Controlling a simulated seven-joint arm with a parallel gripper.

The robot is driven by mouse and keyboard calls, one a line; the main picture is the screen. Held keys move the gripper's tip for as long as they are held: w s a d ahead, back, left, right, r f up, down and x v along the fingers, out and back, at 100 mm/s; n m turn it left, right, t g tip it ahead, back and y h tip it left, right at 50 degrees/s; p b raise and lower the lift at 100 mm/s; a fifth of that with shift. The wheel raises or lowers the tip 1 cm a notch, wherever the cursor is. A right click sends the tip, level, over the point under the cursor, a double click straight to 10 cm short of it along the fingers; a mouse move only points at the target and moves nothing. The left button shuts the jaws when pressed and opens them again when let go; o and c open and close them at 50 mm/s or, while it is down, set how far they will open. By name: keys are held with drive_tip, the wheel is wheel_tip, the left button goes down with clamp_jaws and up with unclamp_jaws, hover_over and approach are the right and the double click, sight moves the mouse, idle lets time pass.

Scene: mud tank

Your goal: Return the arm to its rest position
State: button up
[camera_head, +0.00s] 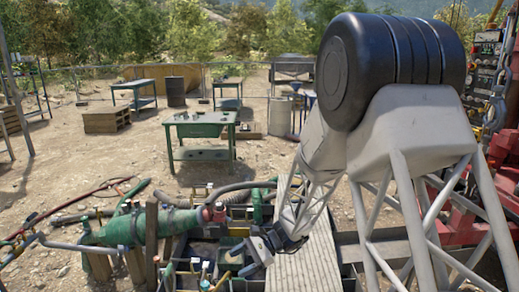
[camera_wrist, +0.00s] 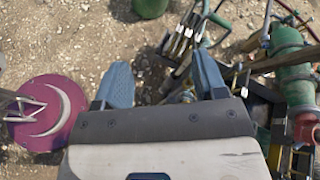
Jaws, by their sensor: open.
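My gripper (camera_head: 243,260) is at the lower middle of the head view, low over the cluttered machinery beside a wooden plank walkway. My arm slopes down to it from the right. In the wrist view, the two blue fingers of my gripper (camera_wrist: 161,65) stand wide apart. Nothing shows held between them; pipes, handles and bare ground lie beyond. Part of the gripper is small and hard to separate from the machinery in the head view.
The green pump (camera_head: 150,226) lies left of my gripper, with hoses around it. The wooden plank walkway (camera_head: 312,254) runs close on the right. A green table (camera_head: 202,130) stands farther back. A purple disc (camera_wrist: 62,91) lies left in the wrist view. Open gravel lies mid-left.

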drive_tip(key=s+d+r+n+t+h, duration=0.2)
drive_tip(key=s+d+r+n+h, duration=0.1)
drive_tip(key=s+d+r, duration=0.4)
drive_tip(key=s+d+r+n+t+h, duration=0.2)
drive_tip(key=s+d+r+h, duration=0.3)
drive_tip(key=s, duration=0.9)
drive_tip(key=s+d+r+n+t+h, duration=0.3)
drive_tip(key=s+d+r, duration=0.6)
drive_tip(key=d, duration=0.3)
drive_tip(key=shift+s+d+n+h, duration=0.15)
drive_tip(key=shift+s+n+h, duration=0.75)
drive_tip(key=shift+h, duration=0.1)
